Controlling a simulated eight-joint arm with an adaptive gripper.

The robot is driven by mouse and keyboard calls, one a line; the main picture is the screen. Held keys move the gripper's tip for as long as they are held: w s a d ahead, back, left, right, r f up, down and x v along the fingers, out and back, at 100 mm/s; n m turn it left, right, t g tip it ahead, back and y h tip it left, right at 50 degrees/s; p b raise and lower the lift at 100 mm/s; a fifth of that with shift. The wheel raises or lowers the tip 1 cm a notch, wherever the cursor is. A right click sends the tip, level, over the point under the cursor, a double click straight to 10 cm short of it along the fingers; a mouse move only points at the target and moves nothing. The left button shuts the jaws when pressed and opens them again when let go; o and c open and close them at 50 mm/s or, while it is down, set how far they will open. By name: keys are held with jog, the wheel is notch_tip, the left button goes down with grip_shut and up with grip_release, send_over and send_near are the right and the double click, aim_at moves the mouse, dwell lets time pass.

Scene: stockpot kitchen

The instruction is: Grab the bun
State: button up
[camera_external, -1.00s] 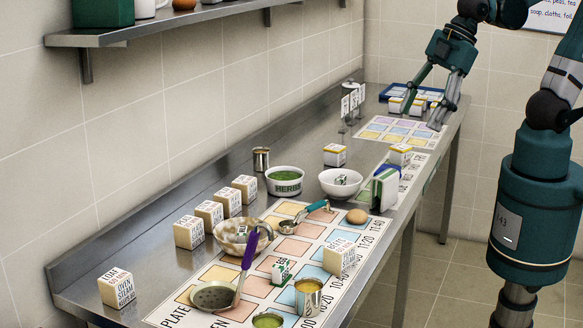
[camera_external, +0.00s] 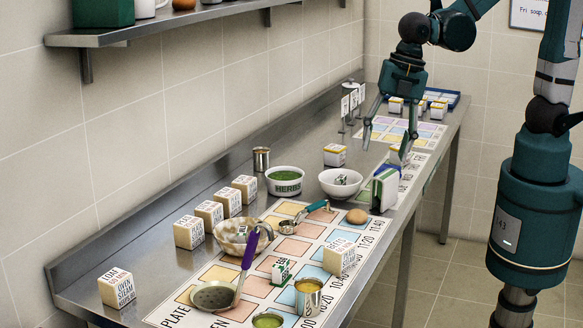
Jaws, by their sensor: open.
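A small round tan thing, which looks like the bun (camera_external: 357,216), rests on the printed mat (camera_external: 372,233) near the counter's right edge. My gripper (camera_external: 387,152) is open, fingers pointing down, above the far part of the counter. It is behind the bun and well apart from it. No object shows held between its fingers, though small boxes lie close behind the right finger in the picture.
A white bowl (camera_external: 340,183) and an upright white-and-green packet (camera_external: 385,190) stand just behind the bun. A ladle (camera_external: 318,206) lies left of it, and a labelled box (camera_external: 339,257) stands in front. A herbs bowl (camera_external: 285,181) is farther left.

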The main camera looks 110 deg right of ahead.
aim_at(359, 212)
jog(key=w+d+f+n, duration=0.1)
jog(key=f+n, duration=0.1)
jog(key=f, duration=0.1)
jog(key=w+d+f+n+g, duration=0.1)
jog(key=w+f+n, duration=0.1)
jog(key=f, duration=0.1)
jog(key=w+d+f+n+g, duration=0.1)
jog(key=f+n, duration=0.1)
jog(key=f, duration=0.2)
jog(key=shift+w+d+b, duration=0.15)
jog(key=shift+w+b, duration=0.05)
jog(key=shift+b, duration=0.2)
jog(key=shift+w+d+f+n+g, duration=0.15)
jog(key=shift+f+n, duration=0.15)
jog(key=shift+f, duration=0.15)
jog(key=shift+d+f+n+g, duration=0.1)
jog(key=shift+f+n+g, duration=0.05)
jog(key=shift+f+n, duration=0.2)
jog(key=shift+f, duration=0.1)
jog(key=shift+f, duration=1.25)
jog(key=shift+f, duration=0.15)
jog(key=shift+f+b, duration=0.6)
jog(key=shift+f, duration=1.85)
jog(key=c, duration=1)
